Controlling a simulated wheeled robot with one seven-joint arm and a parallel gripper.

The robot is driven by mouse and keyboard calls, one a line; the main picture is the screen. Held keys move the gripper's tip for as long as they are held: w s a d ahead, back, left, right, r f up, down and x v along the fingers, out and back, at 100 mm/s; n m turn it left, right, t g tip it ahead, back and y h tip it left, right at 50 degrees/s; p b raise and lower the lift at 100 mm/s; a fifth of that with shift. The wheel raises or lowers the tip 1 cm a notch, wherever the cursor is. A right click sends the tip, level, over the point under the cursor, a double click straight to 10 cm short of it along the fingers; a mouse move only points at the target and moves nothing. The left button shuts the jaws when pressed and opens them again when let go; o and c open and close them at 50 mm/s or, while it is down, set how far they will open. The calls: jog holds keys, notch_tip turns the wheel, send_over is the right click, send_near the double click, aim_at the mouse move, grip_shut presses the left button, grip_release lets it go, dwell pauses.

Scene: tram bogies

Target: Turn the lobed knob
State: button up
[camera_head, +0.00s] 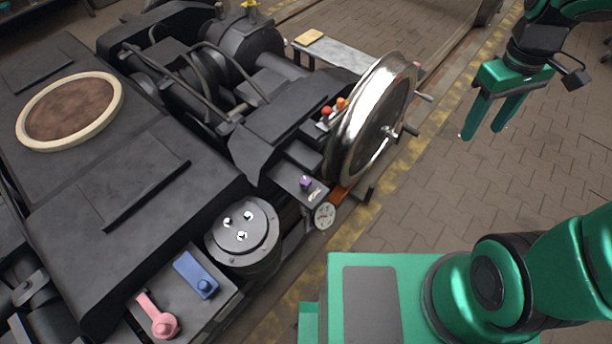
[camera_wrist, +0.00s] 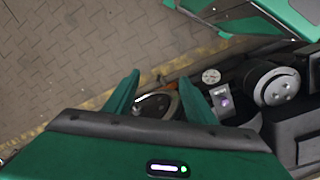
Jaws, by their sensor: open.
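A small purple knob (camera_head: 305,182) stands on a dark box beside the large chrome handwheel (camera_head: 365,125). It looks like the lobed knob, but it is too small to make out its lobes. It also shows in the wrist view (camera_wrist: 223,101), right of the fingers, on a pale plate. My gripper (camera_head: 481,133) is open and empty at the upper right, above the paved floor and well apart from the knob. In the wrist view its two green fingers (camera_wrist: 160,80) are spread.
A round gauge (camera_head: 323,215) sits just below the knob's box. Red and orange knobs (camera_head: 333,106) stand behind it, close to the handwheel. A blue lever (camera_head: 196,274) and a pink lever (camera_head: 159,316) lie at lower left. The paved floor (camera_head: 480,200) is clear.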

jog(key=w+a+f+n, duration=0.6)
jog(key=w+a, duration=0.2)
jog(key=a, duration=0.1)
jog(key=n+y, duration=0.1)
jog(key=n, duration=1.4)
send_over(305, 180)
notch_tip(305, 180, down, 20)
jog(key=f, duration=0.1)
notch_tip(305, 180, down, 10)
jog(key=shift+s+d+r, duration=0.1)
jog(key=c, duration=1)
